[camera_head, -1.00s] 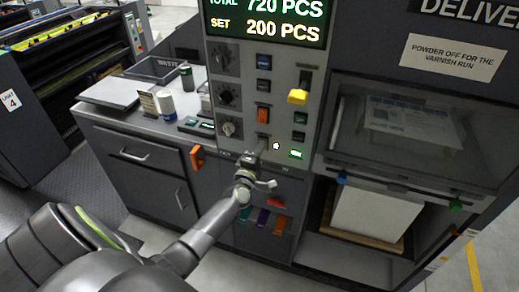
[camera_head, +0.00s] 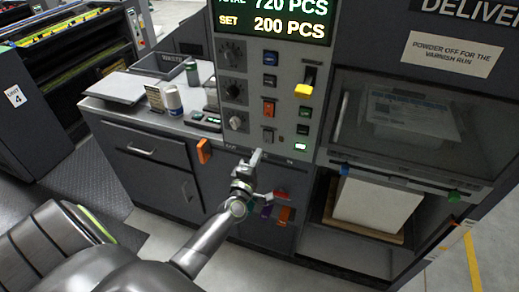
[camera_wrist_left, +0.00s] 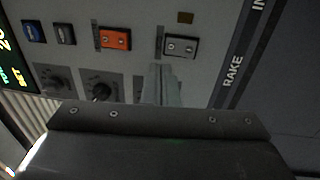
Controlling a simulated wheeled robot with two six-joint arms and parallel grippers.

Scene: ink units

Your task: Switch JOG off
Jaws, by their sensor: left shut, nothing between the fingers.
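A grey rocker switch (camera_head: 268,135) sits at the bottom of the left switch column on the panel. It also shows near the top of the left wrist view (camera_wrist_left: 180,46). Its label is too small to read, so I cannot confirm that it is JOG. My left gripper (camera_head: 256,156) is shut and empty, just below and in front of this switch. In the left wrist view its fingers (camera_wrist_left: 164,84) point at the switch, with a small gap visible. My right gripper is out of view.
An orange rocker (camera_head: 269,107) is directly above the grey one. Dark knobs (camera_head: 233,90) line the panel's left side. An orange handle (camera_head: 204,151) juts out at lower left.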

